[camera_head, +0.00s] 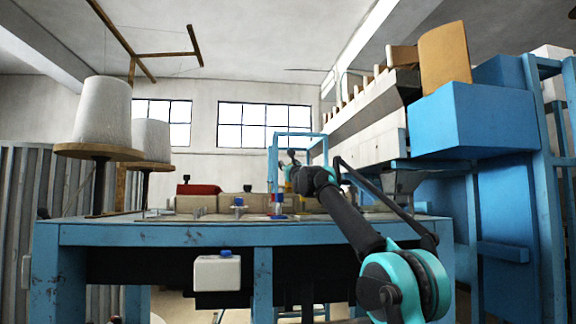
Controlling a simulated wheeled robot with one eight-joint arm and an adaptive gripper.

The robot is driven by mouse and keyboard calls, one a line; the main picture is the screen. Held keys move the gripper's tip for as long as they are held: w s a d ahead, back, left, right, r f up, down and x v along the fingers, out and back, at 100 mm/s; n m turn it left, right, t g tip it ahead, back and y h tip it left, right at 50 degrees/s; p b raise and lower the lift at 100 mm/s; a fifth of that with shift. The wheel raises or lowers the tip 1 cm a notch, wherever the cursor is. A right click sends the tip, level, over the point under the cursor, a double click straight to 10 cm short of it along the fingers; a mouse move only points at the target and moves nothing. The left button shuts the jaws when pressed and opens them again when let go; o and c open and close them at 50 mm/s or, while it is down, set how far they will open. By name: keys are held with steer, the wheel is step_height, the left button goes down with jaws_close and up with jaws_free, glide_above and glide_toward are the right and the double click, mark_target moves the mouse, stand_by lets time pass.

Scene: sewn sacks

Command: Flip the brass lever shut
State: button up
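My arm reaches from the lower right up over the blue-framed table (150,236). My gripper (292,165) is at its far end, small and partly hidden by the dark wrist, so I cannot see its fingers clearly. It is in front of a blue upright frame (294,134) at the back of the table. I cannot make out the brass lever for certain. A small fitting with red, white and blue parts (278,204) stands on the table just below and left of the gripper. A small grey fitting with a blue top (239,202) is farther left.
Two large white thread cones (101,111) (150,141) stand at the left. A red-topped block (198,190) lies at the table's back. A white box with a blue knob (217,273) is on the table's front. Blue machinery (470,118) fills the right side.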

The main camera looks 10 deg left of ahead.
jaws_close()
stand_by(0.3)
stand_by(0.3)
steer(key=shift+s+t+y, duration=0.15)
steer(key=shift+t+y, duration=0.35)
steer(key=shift+t, duration=0.1)
jaws_free()
